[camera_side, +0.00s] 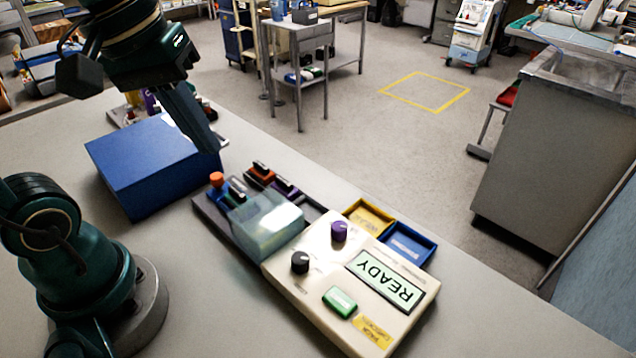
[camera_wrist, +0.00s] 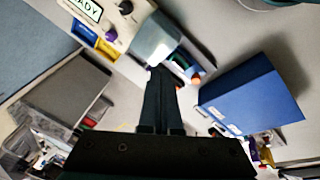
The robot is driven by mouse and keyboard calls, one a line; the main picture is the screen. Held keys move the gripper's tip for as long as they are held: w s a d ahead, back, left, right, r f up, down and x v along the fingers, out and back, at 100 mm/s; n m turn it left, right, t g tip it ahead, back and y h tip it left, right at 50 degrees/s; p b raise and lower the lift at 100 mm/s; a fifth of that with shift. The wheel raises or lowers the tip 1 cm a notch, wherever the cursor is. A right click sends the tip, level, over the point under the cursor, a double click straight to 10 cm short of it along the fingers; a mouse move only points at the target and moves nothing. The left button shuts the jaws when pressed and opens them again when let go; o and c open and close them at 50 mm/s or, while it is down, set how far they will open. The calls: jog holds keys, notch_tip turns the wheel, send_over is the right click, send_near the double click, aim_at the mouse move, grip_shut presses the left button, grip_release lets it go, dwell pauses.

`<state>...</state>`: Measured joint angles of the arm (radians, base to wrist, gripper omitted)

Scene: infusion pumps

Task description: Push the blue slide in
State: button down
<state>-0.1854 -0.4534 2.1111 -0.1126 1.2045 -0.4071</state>
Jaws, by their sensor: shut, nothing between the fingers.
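The pump (camera_side: 330,285) is a cream console with a READY screen, a purple knob, a black knob and a green button. A clear cover (camera_side: 268,226) stands at its left end. A small blue piece that looks like the blue slide (camera_side: 236,194) sits at the cover's left edge, beside an orange knob (camera_side: 216,180); how far it is in, I cannot tell. It also shows in the wrist view (camera_wrist: 182,64), partly hidden. My gripper (camera_side: 212,147) is shut and empty, above and left of the slide. In the wrist view its fingertips (camera_wrist: 161,71) overlap the cover's edge.
A large blue box (camera_side: 145,172) stands left of the pump. Orange and purple pieces with black handles (camera_side: 274,180) lie behind the cover. A yellow tray (camera_side: 368,214) and a blue tray (camera_side: 408,243) sit behind the console.

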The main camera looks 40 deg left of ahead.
aim_at(236, 200)
jog(key=w+a+f+n+g+h, duration=0.1)
jog(key=a+n, duration=0.3)
jog(key=a, duration=0.2)
jog(key=w+a+f+n+h, duration=0.1)
jog(key=w+a+f+n, duration=0.1)
jog(key=a+n, duration=0.2)
jog(key=w+a+f+n+g+h, duration=0.1)
jog(key=a+f+n, duration=0.1)
jog(key=a+n, duration=0.3)
jog(key=shift+w+a+f+g+h, duration=0.1)
jog(key=shift+w+a+g+h, duration=0.1)
jog(key=shift+a, duration=0.75)
jog(key=shift+w+a+f+g+h, duration=0.1)
jog(key=shift+a+h, duration=0.1)
jog(key=shift+a, duration=0.75)
jog(key=shift+s+a+f, duration=0.15)
jog(key=shift+f, duration=0.15)
jog(key=x, duration=0.9)
jog(key=shift+f, duration=0.3)
jog(key=shift+d, duration=0.2)
jog(key=d, duration=0.8)
jog(key=shift+d, duration=0.35)
